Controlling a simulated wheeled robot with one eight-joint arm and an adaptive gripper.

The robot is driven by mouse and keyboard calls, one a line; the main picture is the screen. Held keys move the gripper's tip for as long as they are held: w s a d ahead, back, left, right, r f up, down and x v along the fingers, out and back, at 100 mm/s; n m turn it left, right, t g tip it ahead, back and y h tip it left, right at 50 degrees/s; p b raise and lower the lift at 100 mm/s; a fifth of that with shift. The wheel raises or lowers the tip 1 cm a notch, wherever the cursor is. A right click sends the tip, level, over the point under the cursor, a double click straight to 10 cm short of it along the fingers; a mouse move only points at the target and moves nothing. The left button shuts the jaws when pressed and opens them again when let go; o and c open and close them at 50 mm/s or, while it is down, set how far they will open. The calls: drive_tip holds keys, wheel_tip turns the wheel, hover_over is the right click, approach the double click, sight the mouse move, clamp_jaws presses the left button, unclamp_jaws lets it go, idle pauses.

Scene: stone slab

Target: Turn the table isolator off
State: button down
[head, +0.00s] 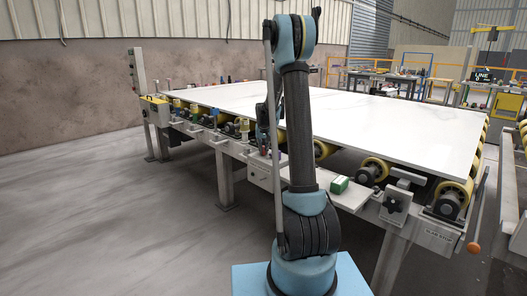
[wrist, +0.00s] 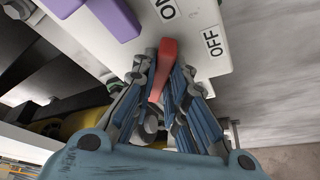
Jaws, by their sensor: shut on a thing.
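The isolator's red handle (wrist: 166,60) shows in the wrist view against a pale panel (wrist: 198,62). Its free end points up in the picture, roughly toward the ON label (wrist: 167,9). The OFF label (wrist: 213,41) is to the right of the handle. My gripper (wrist: 163,72) is shut on the red handle, with a finger on each side. The fingers partly hide the handle's lower end. In the head view my arm reaches to the table's near side and hides most of the gripper and the isolator.
A large white slab (head: 370,122) lies on the roller table, with yellow rollers (head: 452,197) along its near edge. A green and white box (head: 339,184) sits on a side shelf. In the wrist view a purple part (wrist: 112,16) is at upper left. Open floor (head: 100,220) is at left.

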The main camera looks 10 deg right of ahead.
drive_tip(key=m, duration=0.1)
drive_tip(key=m+h, duration=0.1)
drive_tip(key=m, duration=0.2)
drive_tip(key=shift+a+m+g+h, duration=0.3)
drive_tip(key=shift+h, duration=0.1)
drive_tip(key=shift+w+a+m+g+h, duration=0.1)
drive_tip(key=shift+m+g+h, duration=0.25)
drive_tip(key=shift+m, duration=0.9)
drive_tip(key=shift+w+m+g+h, duration=0.1)
drive_tip(key=shift+m+g+h, duration=0.2)
drive_tip(key=shift+m, duration=0.95)
drive_tip(key=c, duration=1.6)
unclamp_jaws()
drive_tip(key=shift+r, duration=0.15)
drive_tip(key=v, duration=1.1)
drive_tip(key=shift+a+r, duration=0.2)
drive_tip(key=shift+r, duration=0.05)
drive_tip(key=shift+s, duration=0.2)
